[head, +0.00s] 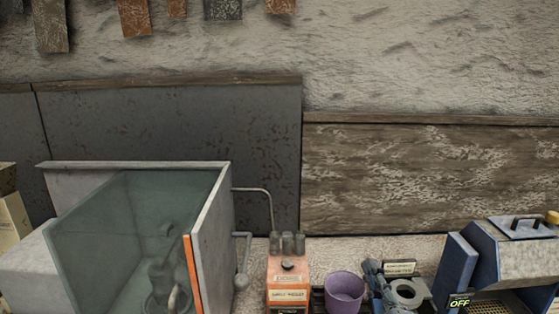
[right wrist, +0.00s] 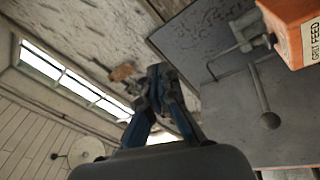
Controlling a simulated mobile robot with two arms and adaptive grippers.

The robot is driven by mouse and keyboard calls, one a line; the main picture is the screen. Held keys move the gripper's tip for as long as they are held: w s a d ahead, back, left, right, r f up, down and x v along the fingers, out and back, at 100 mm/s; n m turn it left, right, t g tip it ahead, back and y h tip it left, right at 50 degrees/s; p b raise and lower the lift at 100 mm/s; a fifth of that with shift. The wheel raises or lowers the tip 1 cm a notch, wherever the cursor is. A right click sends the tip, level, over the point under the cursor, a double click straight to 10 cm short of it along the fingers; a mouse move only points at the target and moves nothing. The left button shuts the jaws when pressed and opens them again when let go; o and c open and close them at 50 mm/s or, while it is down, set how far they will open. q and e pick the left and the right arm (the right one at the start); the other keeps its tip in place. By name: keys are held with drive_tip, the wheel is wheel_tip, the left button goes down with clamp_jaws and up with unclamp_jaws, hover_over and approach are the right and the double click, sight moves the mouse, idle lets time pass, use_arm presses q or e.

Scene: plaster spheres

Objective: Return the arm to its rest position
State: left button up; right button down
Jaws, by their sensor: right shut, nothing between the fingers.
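In the right wrist view my right gripper (right wrist: 160,74) shows blue and dark fingers that come together at the tips. It is shut and empty, with no object touching it. In the head view I cannot make out that gripper with certainty; a small blue-grey jointed shape (head: 373,278) stands beside a grey ring (head: 407,291) at the lower right, and I cannot tell whether it is mine. My left gripper does not show. The wrist view looks past the fingers at the wall, a window (right wrist: 72,78) and the orange grit feed box (right wrist: 295,28).
Hanging strips (head: 133,16) line the upper wall.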

drive_tip(key=s+d+f+m+g+h, duration=0.1)
drive_tip(key=s+d+f+m+g, duration=0.15)
drive_tip(key=f, duration=0.35)
drive_tip(key=s+d+f+m+g+h, duration=0.1)
drive_tip(key=s+f+m+g, duration=0.2)
drive_tip(key=f, duration=0.3)
drive_tip(key=s+d+f+m+g+h, duration=0.2)
drive_tip(key=f+m+g, duration=0.1)
drive_tip(key=f, duration=0.3)
drive_tip(key=s+a+f+m+g+y, duration=0.1)
drive_tip(key=s+f+m+g, duration=0.1)
drive_tip(key=s+f+g, duration=0.5)
drive_tip(key=s+a+f+m+g+y, duration=0.15)
drive_tip(key=s+f, duration=0.25)
drive_tip(key=s, duration=0.7)
wheel_tip(320, 180, down, 25)
drive_tip(key=s+g, duration=0.2)
drive_tip(key=s+d+f+g, duration=0.1)
drive_tip(key=s+d+f, duration=0.2)
drive_tip(key=s+f, duration=1.4)
drive_tip(key=shift+f, duration=0.45)
drive_tip(key=shift+w, duration=0.15)
